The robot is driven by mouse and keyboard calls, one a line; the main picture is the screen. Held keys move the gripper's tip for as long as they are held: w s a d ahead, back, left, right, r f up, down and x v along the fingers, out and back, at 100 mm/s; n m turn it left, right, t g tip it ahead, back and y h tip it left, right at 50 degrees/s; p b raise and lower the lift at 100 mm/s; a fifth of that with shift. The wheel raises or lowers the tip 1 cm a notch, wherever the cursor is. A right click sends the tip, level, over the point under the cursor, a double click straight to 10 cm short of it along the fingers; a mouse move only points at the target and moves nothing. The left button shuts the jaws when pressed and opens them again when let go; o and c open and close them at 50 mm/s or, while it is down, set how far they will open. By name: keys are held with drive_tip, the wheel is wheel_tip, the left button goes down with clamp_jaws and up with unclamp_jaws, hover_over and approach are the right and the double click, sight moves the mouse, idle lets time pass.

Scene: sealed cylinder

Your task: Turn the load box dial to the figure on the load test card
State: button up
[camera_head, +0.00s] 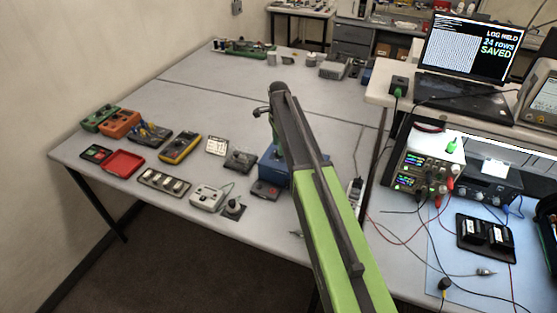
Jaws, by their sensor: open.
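A dark box with front controls (487,186), which looks like the load box, stands on the right-hand bench; its dial setting is too small to read. A white card (495,168) stands against it; I cannot read any figure, nor tell if it is the load test card. My green and dark arm reaches from the bottom edge up to the middle. My gripper (263,112) shows as a small dark part at its far end, above the left table, open and well away from the box. Its fingers are partly hidden.
A power supply (427,164) with leads stands left of the box. Loose red and black wires cross the blue mat (435,262), beside a black tray (486,238). A laptop (470,58) sits on the shelf above. The left table (210,95) holds several instruments, with clear room behind.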

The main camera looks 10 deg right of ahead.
wheel_tip(320, 180, down, 3)
drive_tip(key=shift+r+b, duration=0.1)
drive_tip(key=shift+b, duration=0.6)
drive_tip(key=shift+r, duration=0.1)
clamp_jaws()
